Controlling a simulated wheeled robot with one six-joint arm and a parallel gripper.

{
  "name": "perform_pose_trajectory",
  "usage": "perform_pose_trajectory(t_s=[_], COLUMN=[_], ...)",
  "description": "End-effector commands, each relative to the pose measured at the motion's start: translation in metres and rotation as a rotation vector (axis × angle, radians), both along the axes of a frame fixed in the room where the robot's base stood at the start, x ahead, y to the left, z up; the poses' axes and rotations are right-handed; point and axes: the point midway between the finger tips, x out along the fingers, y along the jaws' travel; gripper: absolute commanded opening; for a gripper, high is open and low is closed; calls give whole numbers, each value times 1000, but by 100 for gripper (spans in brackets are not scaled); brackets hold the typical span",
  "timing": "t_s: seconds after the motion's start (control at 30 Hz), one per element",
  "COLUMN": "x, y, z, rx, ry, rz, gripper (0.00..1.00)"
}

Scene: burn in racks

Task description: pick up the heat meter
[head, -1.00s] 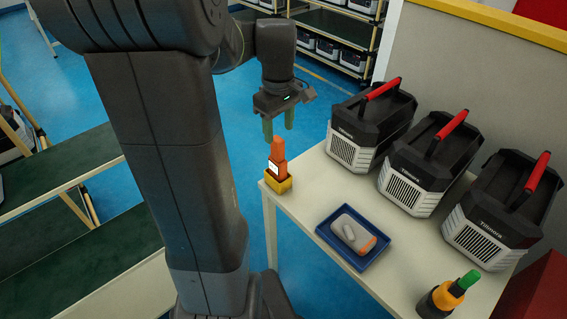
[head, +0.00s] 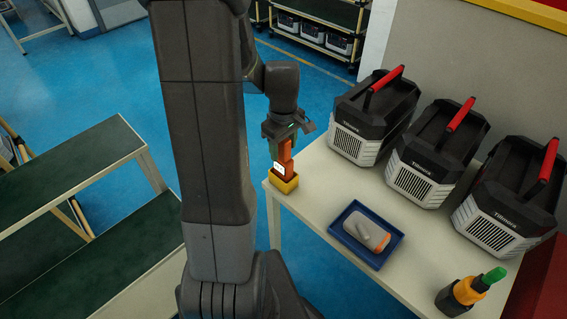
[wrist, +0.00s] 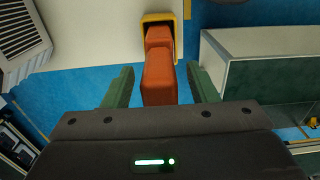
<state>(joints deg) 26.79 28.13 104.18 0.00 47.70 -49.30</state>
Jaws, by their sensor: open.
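The heat meter (head: 285,158) is orange with a small white screen and stands upright in a yellow holder (head: 284,184) at the table's left corner. My gripper (head: 285,150) is open and is lowered around the top of the meter. In the wrist view, the orange meter (wrist: 159,76) lies between the two green fingers of my gripper (wrist: 160,88), with a gap on each side. The yellow holder (wrist: 158,17) shows behind it at the top of that view. The meter's lower end is hidden inside the holder.
On the white table (head: 320,200) are a blue tray (head: 366,258) with a grey and orange device, and a yellow, black and green tool (head: 468,292). Three black and white units (head: 374,118) stand along the back. Green shelving (head: 75,170) is at the left.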

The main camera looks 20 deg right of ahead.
Motion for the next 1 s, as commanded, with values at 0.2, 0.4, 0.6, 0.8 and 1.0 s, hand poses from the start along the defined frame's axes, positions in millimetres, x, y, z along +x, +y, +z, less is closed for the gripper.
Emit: perform_pose_trajectory(t_s=[0.2,0.4,0.6,0.8,1.0], x=[0,0,0,1,1], y=[0,0,0,0,-1], z=[0,0,0,3,29], rx=[0,0,-1,-1,-4], ry=[0,0,-1,-3,-7], rz=[0,0,0,0,0], gripper=[51,12,0,0,0])
